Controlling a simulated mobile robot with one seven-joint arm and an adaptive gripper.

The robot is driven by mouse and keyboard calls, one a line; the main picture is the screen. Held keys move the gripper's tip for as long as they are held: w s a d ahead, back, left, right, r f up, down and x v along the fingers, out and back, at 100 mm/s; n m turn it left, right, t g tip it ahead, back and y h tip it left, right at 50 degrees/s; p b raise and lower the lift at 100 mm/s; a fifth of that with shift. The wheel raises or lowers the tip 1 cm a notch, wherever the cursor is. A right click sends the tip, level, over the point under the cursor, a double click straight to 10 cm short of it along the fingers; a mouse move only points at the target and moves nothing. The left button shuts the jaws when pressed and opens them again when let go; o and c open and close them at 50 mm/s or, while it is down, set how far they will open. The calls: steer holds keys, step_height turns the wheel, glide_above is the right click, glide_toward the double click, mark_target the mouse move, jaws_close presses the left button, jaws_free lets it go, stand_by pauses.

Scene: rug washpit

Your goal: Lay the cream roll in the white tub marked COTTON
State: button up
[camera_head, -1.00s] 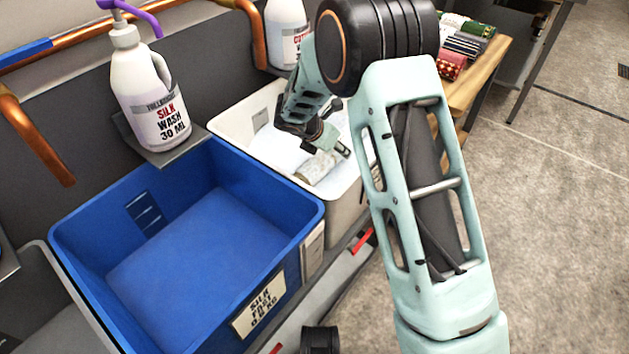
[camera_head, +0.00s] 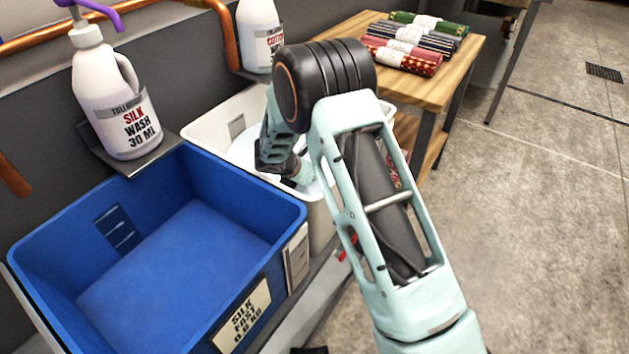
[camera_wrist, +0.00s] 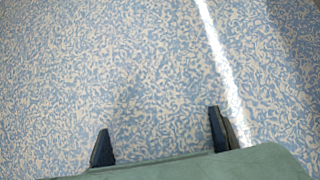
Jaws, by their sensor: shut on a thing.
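The white tub (camera_head: 205,128) stands behind the blue tub, with pale, bluish-white contents; its own label is hidden. My gripper (camera_head: 298,172) is low inside the white tub, mostly covered by my arm in the head view. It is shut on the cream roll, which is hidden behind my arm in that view. In the wrist view the two dark fingertips (camera_wrist: 161,140) stand apart over a blue-and-cream mottled surface (camera_wrist: 120,70) crossed by a bright line. I cannot make out the roll there.
A SILK WASH bottle (camera_head: 115,95) and a second bottle with red lettering (camera_head: 258,35) stand along the wall by copper pipes. A wooden table (camera_head: 440,88) holds several patterned rolls. Floor at right is clear.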

steer(key=o, duration=1.6)
steer(key=shift+c, duration=0.2)
steer(key=p+v, duration=0.2)
steer(key=v, duration=0.4)
steer(key=shift+a+r, duration=0.1)
steer(key=shift+r, duration=0.15)
steer(key=shift+s+a+r, duration=0.25)
steer(key=shift+s+r, duration=0.15)
steer(key=shift+p, duration=0.3)
